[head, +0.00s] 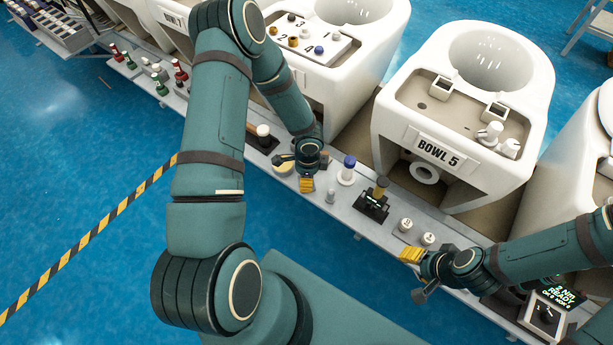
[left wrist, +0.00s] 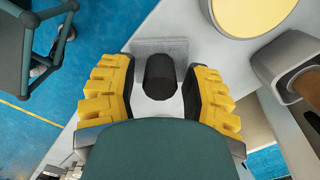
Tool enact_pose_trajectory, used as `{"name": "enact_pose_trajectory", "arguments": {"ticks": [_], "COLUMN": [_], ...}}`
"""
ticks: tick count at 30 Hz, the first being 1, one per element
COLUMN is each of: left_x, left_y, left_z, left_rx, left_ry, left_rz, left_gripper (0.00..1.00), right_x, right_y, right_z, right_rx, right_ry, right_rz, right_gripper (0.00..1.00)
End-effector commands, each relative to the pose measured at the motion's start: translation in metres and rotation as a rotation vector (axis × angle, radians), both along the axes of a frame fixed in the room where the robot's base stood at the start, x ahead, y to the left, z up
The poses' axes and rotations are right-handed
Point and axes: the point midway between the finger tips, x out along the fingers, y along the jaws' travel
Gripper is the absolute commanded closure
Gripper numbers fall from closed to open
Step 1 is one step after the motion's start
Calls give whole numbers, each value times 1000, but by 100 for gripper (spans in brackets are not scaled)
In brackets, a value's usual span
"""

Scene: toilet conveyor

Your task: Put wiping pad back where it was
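A grey pad with a dark upright handle, which looks like the wiping pad (left wrist: 160,75), shows in the left wrist view between my left fingers. My left gripper (left wrist: 162,92) is open around the dark handle, with a narrow gap on each side. In the head view, my left gripper (head: 306,185) is low over the grey ledge, and the pad cannot be made out there. My right gripper (head: 411,255) is over the ledge at the right, near two small white-topped pieces (head: 417,231). Whether it is open or shut is unclear.
A pale yellow disc (left wrist: 252,12) and a grey holder with a brown handle (left wrist: 300,85) lie close right of my left gripper. A blue-capped bottle (head: 347,170) and a black stand (head: 372,205) are on the ledge. The Bowl 5 toilet (head: 440,153) stands behind.

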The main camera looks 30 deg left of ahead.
Motion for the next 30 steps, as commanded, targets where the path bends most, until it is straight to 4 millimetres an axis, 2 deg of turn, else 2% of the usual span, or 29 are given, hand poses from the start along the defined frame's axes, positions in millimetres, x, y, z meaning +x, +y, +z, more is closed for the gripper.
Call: {"name": "enact_pose_trajectory", "arguments": {"ticks": [10,24,30], "left_x": [0,3,2], "left_y": [0,-2,-3], "left_z": [6,98,119], "left_rx": [0,1,0], "left_ry": [-1,-3,-1], "left_rz": [0,1,0], "left_gripper": [53,53,53], "right_x": [-1,-6,-6], "right_y": [0,1,1], "right_z": [6,33,38], "right_rx": [0,3,3], "right_ry": [2,14,15], "right_rz": [1,4,3], "right_gripper": [49,49,49]}}
